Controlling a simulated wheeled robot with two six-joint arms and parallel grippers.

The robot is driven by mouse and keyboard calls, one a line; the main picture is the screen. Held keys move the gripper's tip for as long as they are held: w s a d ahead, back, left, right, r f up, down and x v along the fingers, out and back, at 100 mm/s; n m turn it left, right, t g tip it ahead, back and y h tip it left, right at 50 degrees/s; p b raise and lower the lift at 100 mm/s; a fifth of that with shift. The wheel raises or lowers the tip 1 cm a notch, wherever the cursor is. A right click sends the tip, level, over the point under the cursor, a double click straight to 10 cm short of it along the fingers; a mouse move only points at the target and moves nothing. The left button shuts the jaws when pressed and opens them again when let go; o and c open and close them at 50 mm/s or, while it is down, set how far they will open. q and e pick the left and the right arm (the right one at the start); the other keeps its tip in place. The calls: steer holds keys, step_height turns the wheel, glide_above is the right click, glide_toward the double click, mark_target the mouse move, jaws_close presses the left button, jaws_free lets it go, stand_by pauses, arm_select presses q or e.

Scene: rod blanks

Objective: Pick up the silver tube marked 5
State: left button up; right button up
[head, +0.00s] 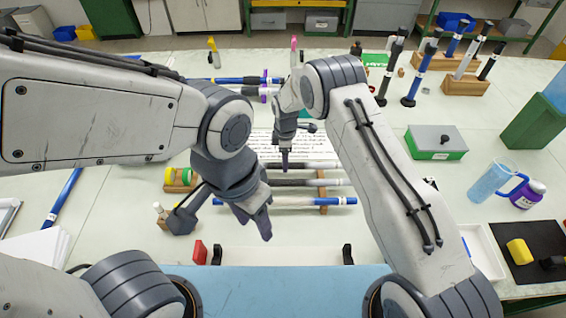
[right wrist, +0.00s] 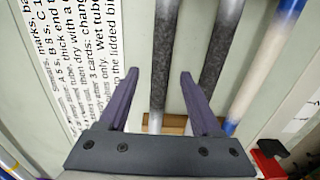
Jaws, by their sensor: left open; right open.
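Tubes lie side by side on a wooden rack at mid-table. The far one (head: 318,166) and the middle one (head: 290,182) are grey and dark; the near one (head: 285,201) is blue and pale. No 5 is readable on any. My right gripper (head: 285,165) is above the far end of the rack. In the right wrist view its open fingers (right wrist: 160,73) straddle one grey tube (right wrist: 165,35); a second grey tube (right wrist: 220,40) lies just right, then the blue-white tube (right wrist: 262,75). Whether the fingers reach the tube's height is unclear. My left gripper (head: 262,225) hangs near the near tube, empty.
A printed sheet (head: 300,142) lies behind the rack. More tubes, one silver (head: 469,58), stand in wooden blocks (head: 465,84) at back right. A green-sided box (head: 436,142), a blue-handled jug (head: 492,181) and a white tray (head: 484,250) are at right. A red block (head: 200,252) is in front.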

steer(key=shift+f, duration=0.95)
steer(key=shift+a, duration=0.1)
jaws_close()
steer(key=shift+r, duration=0.1)
